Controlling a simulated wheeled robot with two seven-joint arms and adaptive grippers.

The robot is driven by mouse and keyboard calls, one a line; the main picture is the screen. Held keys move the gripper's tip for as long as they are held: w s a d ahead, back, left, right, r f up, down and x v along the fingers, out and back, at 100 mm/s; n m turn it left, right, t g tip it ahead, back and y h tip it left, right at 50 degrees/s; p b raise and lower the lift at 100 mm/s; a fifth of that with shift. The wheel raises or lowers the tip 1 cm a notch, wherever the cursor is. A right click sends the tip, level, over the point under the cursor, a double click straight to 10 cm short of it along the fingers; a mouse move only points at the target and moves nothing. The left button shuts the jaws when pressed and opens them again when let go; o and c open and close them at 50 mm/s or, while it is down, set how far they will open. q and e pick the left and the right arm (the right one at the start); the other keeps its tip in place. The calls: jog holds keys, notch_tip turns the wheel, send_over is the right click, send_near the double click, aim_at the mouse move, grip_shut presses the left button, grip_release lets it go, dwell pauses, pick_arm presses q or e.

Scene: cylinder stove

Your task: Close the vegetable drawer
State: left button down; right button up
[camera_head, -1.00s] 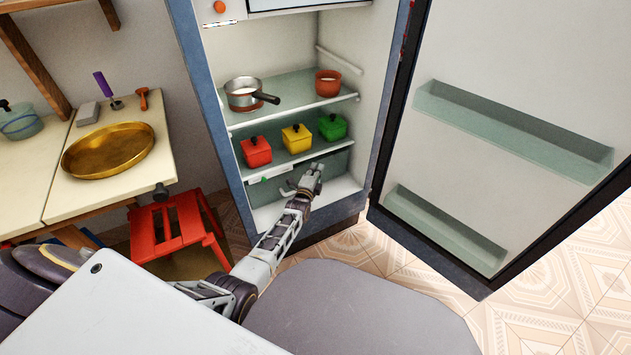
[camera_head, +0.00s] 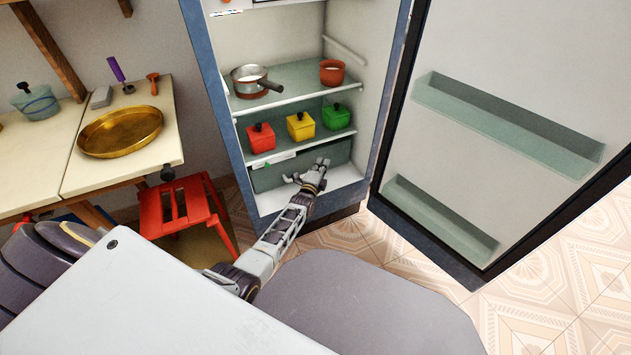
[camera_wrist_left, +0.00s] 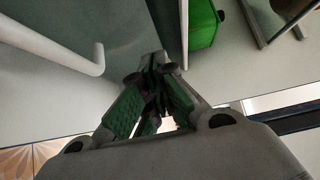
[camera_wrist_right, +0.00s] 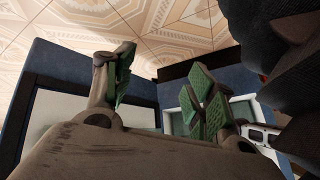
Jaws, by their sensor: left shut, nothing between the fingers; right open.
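The vegetable drawer (camera_head: 270,178) is a dark grey-green translucent front low in the open fridge, below the shelf with the pots. It appears to sit back within the fridge; I cannot tell whether it is fully in. My left gripper (camera_head: 310,174) is just in front of its right part, over the white fridge floor; contact is unclear. In the left wrist view the left gripper's fingers (camera_wrist_left: 156,68) are together with nothing between them. In the right wrist view my right gripper (camera_wrist_right: 160,90) is open and empty; the head view does not show it.
The fridge door (camera_head: 510,90) stands wide open on the right. Red (camera_head: 261,138), yellow (camera_head: 300,126) and green (camera_head: 336,117) pots stand on the shelf above the drawer. A red stool (camera_head: 182,208) and a counter (camera_head: 110,165) are to the left.

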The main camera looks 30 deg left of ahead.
pick_arm(q)
jog(key=s+d+p, duration=0.1)
jog(key=s+p, duration=0.3)
jog(key=s, duration=0.5)
jog(key=shift+s, duration=0.15)
pick_arm(e)
notch_tip(320, 180, up, 9)
jog(key=d+g+h, duration=0.1)
jog(key=shift+d+r+n, duration=0.2)
jog(key=shift+d+n, duration=0.2)
